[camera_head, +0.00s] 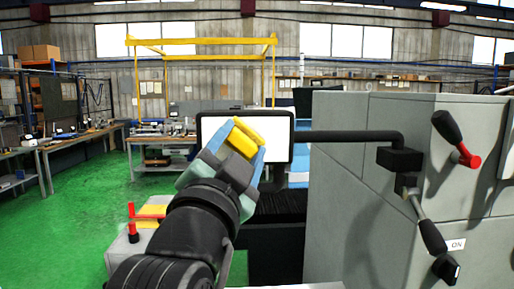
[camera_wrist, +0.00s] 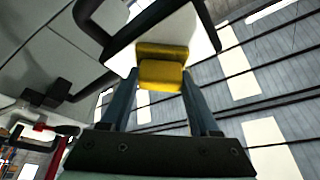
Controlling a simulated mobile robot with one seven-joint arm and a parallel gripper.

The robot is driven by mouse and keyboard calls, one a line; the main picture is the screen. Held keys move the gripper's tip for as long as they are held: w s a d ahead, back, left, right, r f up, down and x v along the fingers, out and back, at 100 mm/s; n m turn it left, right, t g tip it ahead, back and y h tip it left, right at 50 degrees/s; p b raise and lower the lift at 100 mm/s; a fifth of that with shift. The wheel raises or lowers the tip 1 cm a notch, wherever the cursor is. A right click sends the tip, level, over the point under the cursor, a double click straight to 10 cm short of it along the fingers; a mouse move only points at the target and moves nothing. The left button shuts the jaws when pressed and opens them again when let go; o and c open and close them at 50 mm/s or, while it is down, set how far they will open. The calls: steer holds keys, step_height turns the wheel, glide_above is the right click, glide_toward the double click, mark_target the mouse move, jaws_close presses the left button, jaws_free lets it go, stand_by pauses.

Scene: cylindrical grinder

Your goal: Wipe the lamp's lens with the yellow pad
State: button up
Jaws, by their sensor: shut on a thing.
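The lamp is a flat rectangle with a black frame (camera_head: 291,150), held by a black arm from the machine. Its white lens (camera_head: 276,123) faces me and also shows in the wrist view (camera_wrist: 202,42). The yellow pad (camera_head: 241,141) is between the fingers of my gripper (camera_head: 245,144), which is shut on it. In the wrist view the pad (camera_wrist: 160,76) stands out past the fingertips, over the lens. The pad and gripper cover the lens's lower left part in the head view. I cannot tell whether the pad touches the lens.
A grey machine cabinet (camera_head: 340,190) with black levers (camera_head: 448,130) stands at the right. The lamp's black arm (camera_head: 345,136) runs from it. A red-knobbed part (camera_head: 132,228) is low at the left. Green floor (camera_head: 80,215) is clear further left.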

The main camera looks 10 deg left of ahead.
steer(key=shift+s+a+b, duration=0.2)
steer(key=shift+s+a, duration=0.05)
steer(key=shift+a, duration=0.6)
steer(key=shift+s+a+b, duration=0.15)
steer(key=shift+s+a, duration=0.05)
steer(key=shift+a, duration=0.65)
steer(key=shift+s+a+b, duration=0.2)
steer(key=shift+s+a, duration=0.05)
steer(key=shift+a, duration=0.6)
steer(key=shift+s, duration=0.1)
steer(key=shift+s+d+b, duration=0.15)
steer(key=shift+s+d, duration=0.15)
steer(key=shift+s, duration=0.65)
steer(key=shift+s+d+b, duration=0.1)
steer(key=shift+s+d, duration=0.15)
steer(key=shift+s, duration=0.65)
steer(key=shift+s+d+b, duration=0.15)
steer(key=shift+s+d, duration=0.15)
steer(key=shift+s, duration=0.65)
steer(key=s, duration=0.2)
steer(key=shift+s+d, duration=0.4)
